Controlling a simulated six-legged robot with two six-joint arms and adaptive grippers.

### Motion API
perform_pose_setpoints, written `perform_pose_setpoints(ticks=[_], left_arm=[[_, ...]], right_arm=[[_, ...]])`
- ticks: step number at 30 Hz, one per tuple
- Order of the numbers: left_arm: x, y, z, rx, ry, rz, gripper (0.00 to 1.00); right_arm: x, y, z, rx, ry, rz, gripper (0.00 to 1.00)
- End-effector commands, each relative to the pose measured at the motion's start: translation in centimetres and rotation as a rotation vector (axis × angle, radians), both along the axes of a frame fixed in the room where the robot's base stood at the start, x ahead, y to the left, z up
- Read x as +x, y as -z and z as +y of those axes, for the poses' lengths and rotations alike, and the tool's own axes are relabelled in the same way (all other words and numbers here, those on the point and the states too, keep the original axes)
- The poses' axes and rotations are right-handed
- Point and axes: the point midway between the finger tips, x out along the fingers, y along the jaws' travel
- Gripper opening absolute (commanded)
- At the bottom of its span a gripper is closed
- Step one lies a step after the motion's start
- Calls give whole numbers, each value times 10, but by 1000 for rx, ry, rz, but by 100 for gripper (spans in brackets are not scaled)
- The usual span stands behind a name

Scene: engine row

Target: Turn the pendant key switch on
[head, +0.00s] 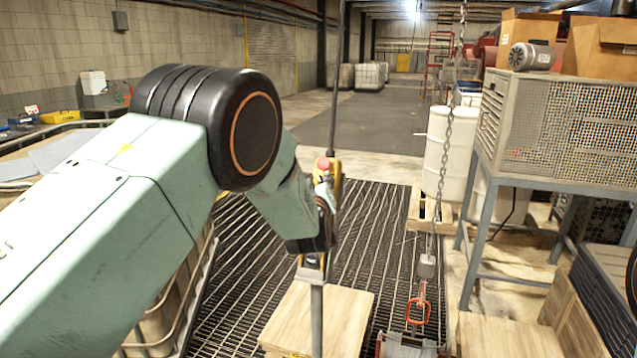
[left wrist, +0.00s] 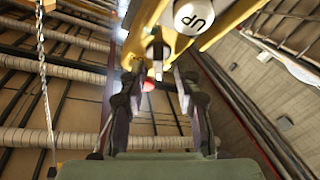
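The yellow pendant (head: 335,178) hangs on a dark cable and has a red button on top; my left wrist partly covers it in the head view. In the left wrist view the yellow pendant (left wrist: 232,22) crosses the top right, with a white button (left wrist: 193,16) marked "UP". My left gripper (left wrist: 157,72) is open, its two fingers apart and pointing at the pendant. A small metal part, perhaps the key switch (left wrist: 157,50), shows near the fingertips, between them in the picture. I cannot tell if they touch it or how it is turned. My right gripper is out of view.
A chain (head: 446,150) with a red hook (head: 418,309) hangs right of the pendant. A wooden crate (head: 345,310) lies below. A metal stand with a perforated box (head: 570,115) and white drums (head: 440,150) stand at right.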

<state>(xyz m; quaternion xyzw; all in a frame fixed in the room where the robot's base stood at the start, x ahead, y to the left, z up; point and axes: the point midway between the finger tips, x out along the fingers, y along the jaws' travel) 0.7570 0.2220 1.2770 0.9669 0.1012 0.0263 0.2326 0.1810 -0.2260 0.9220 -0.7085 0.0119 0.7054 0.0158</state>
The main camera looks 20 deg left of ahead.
Motion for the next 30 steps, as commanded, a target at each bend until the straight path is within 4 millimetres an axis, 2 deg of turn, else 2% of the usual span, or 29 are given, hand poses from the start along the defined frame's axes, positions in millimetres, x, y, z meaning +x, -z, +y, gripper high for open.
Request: perform_pose_setpoints(ticks=[6, 18, 30], left_arm=[[0, 1, -1, 1, 1, 1, 32], [0, 1, -1, 1, 2, 2, 0], [0, 1, -2, 8, 6, 1, 0]], right_arm=[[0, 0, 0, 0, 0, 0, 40], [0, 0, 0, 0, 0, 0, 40], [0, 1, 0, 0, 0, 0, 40]])
